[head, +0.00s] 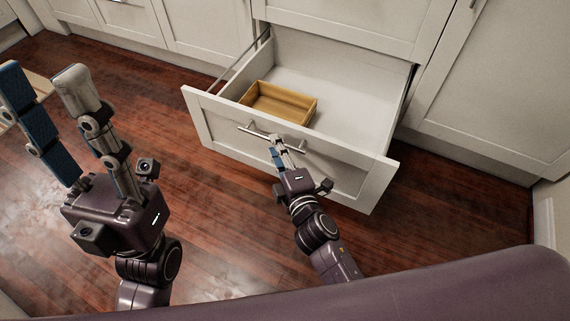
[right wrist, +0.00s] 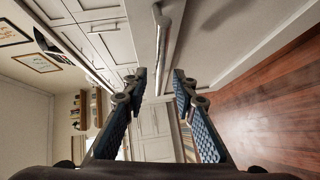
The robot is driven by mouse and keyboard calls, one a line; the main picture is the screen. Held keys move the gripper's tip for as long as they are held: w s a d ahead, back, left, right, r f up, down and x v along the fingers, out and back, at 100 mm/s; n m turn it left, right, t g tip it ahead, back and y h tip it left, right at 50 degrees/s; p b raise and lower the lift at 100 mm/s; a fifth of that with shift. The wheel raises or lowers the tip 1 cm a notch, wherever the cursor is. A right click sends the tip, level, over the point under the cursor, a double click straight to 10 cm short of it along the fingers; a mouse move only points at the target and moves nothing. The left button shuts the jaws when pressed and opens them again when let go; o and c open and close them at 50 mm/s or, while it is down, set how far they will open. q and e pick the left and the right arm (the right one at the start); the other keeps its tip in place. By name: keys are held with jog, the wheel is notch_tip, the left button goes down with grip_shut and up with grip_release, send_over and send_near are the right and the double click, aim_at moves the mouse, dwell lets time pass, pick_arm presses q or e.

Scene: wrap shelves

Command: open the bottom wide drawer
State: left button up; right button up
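The bottom wide drawer (head: 345,170) is white and pulled well out from the cabinet in the head view, with its inside open to view. Its bar handle (head: 270,136) is on the front panel and also shows in the right wrist view (right wrist: 168,45). My right gripper (head: 276,142) is at the handle. In the right wrist view its two blue-padded fingers (right wrist: 160,76) stand apart, with the bar running between them and a gap visible on each side. My left gripper (head: 40,75) is wide open and empty above the floor at the left.
A wooden box (head: 285,96) sits inside the drawer at its left part. White cabinets (head: 500,85) line the back and right. The dark wooden floor (head: 215,215) is clear between my arms and left of the drawer.

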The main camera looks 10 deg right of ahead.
jog(key=v, duration=0.8)
jog(key=shift+s, duration=0.2)
